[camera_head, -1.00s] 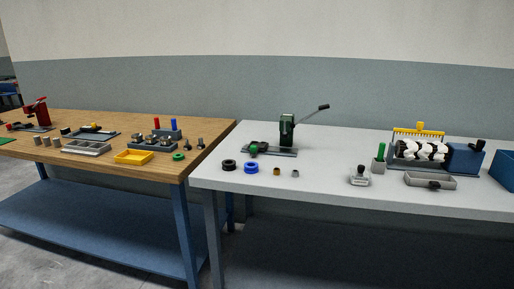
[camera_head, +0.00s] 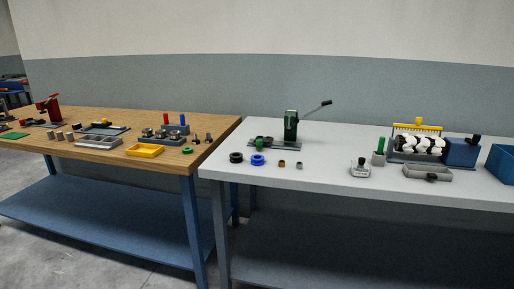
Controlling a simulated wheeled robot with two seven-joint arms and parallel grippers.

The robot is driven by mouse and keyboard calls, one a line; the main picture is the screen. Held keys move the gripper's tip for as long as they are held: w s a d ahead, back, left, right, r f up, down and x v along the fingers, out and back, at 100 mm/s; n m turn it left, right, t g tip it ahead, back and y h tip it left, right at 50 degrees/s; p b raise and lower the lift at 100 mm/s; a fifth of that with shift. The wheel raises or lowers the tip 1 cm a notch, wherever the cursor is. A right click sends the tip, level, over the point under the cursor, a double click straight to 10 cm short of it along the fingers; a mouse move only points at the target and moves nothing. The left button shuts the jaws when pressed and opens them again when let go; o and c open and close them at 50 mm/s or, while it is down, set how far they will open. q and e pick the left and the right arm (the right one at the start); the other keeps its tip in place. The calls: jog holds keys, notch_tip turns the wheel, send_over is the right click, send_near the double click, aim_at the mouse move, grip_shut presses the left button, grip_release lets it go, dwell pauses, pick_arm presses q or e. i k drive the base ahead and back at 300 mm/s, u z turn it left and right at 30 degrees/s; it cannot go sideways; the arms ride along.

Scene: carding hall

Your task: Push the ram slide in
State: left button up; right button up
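Neither of my grippers is in view.
Rings and small bushings, including a blue ring (camera_head: 257,160), lie in front of the press. A yellow-combed machine (camera_head: 418,124) and a blue box (camera_head: 462,151) stand right. The wooden table (camera_head: 110,165) at left holds a red press (camera_head: 49,109), trays and small parts.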

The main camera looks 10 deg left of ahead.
aim_at(260, 140)
jog(key=u, duration=0.5)
jog(key=i, duration=0.85)
jog(key=z, duration=0.7)
